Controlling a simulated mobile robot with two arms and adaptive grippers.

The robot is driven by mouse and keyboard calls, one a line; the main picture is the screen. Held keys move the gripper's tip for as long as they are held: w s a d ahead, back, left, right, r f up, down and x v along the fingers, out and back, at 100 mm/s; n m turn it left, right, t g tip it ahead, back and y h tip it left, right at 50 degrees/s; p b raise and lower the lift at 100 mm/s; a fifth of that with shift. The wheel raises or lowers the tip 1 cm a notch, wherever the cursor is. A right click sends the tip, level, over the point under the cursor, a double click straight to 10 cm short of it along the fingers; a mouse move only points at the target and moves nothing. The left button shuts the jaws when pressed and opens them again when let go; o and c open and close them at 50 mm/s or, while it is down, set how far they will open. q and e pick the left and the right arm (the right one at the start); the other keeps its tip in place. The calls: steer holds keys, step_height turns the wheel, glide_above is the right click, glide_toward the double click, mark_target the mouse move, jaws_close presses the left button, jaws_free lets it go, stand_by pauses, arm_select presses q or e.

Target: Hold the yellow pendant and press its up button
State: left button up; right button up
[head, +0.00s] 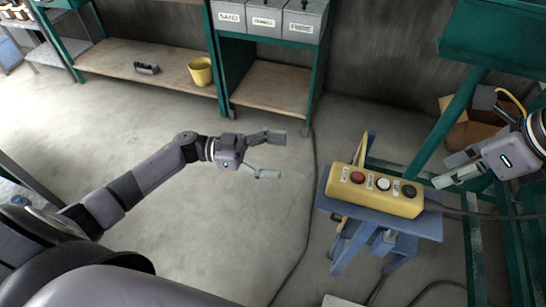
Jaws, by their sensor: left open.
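The yellow pendant (397,200) lies on a blue stand (427,226) right of centre in the head view. Its top face carries a red button (357,177), a white button (383,184) and a black button (408,191). Small labels sit between the buttons, too small to read surely. My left gripper (279,156) is open and empty, left of the pendant and apart from it, over the floor. My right gripper (442,171) is at the right, its fingers pointing left close to the pendant's right end. I cannot tell whether they touch it or how far apart they are.
A green rack (480,50) stands at the right behind my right arm. A wooden-topped shelf (140,70) at the back holds a yellow bucket (201,71); labelled grey bins (265,18) stand beside it. Cables (312,200) run along the floor.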

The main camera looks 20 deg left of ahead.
mark_target(351, 180)
arm_select(q)
steer(key=d+g, duration=0.1)
steer(key=d, duration=0.5)
steer(key=s+d+r+m+g, duration=0.1)
steer(key=d, duration=0.5)
steer(key=d+r+g, duration=0.1)
steer(key=d, duration=0.5)
steer(key=shift+s+m, duration=0.15)
steer(key=shift+m, duration=0.25)
steer(key=shift+c, duration=0.3)
steer(key=c, duration=1.5)
steer(key=shift+c, duration=0.2)
arm_select(e)
jaws_close()
